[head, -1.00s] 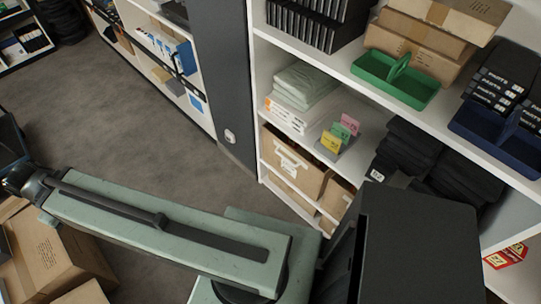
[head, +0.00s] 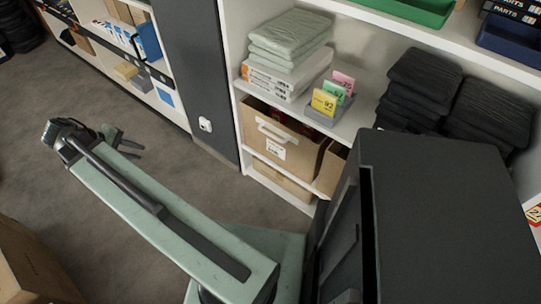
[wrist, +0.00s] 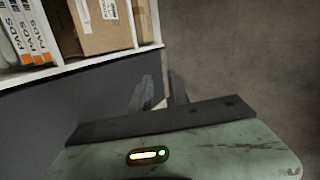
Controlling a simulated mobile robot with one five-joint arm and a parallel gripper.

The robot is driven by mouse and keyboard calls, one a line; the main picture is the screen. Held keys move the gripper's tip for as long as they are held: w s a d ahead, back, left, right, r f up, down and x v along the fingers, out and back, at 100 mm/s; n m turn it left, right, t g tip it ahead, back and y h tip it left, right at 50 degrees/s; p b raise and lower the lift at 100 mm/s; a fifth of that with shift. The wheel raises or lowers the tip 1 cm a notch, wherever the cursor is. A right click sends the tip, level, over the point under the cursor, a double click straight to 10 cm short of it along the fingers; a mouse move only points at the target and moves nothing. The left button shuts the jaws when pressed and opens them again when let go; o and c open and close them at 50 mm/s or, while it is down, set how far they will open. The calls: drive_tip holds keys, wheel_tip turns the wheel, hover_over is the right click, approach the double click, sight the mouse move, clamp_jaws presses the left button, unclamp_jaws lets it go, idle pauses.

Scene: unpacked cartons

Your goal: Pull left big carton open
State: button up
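A big brown carton (head: 257,139) with a white handle and a white label on its front stands on a lower shelf of the white rack. A second carton (head: 333,167) is to its right, partly hidden by my dark body. In the wrist view a brown carton (wrist: 92,41) with a white label shows at the top. My gripper (head: 138,150) is over the grey floor, left of the rack and well apart from the cartons. In the wrist view its two dark fingers (wrist: 163,90) stand apart with nothing between them.
A flatter carton (head: 282,180) lies on the shelf below. Folded cloths (head: 290,35) and coloured cards (head: 333,95) are on the shelf above. A dark grey pillar (head: 205,75) stands left of the rack. Another carton (head: 30,268) is at lower left. The floor between is clear.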

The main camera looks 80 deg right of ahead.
drive_tip(key=s+d+f+m+g+h+b, duration=0.1)
drive_tip(key=s+d+f+m+g+b, duration=0.15)
drive_tip(key=s+d+f+b, duration=0.4)
drive_tip(key=s+d+f+m+g+b, duration=0.1)
drive_tip(key=s+d+f+g+b, duration=0.25)
drive_tip(key=s+d+b, duration=0.45)
drive_tip(key=m+g+y+b, duration=0.2)
drive_tip(key=m+g+b, duration=0.35)
drive_tip(key=b, duration=0.65)
approach(270, 134)
drive_tip(key=s, duration=0.3)
drive_tip(key=shift+n, duration=0.3)
drive_tip(key=x, duration=0.5)
drive_tip(key=f+x, duration=0.1)
drive_tip(key=x, duration=0.1)
drive_tip(key=shift+d+b, duration=0.35)
drive_tip(key=shift+d, duration=0.05)
clamp_jaws()
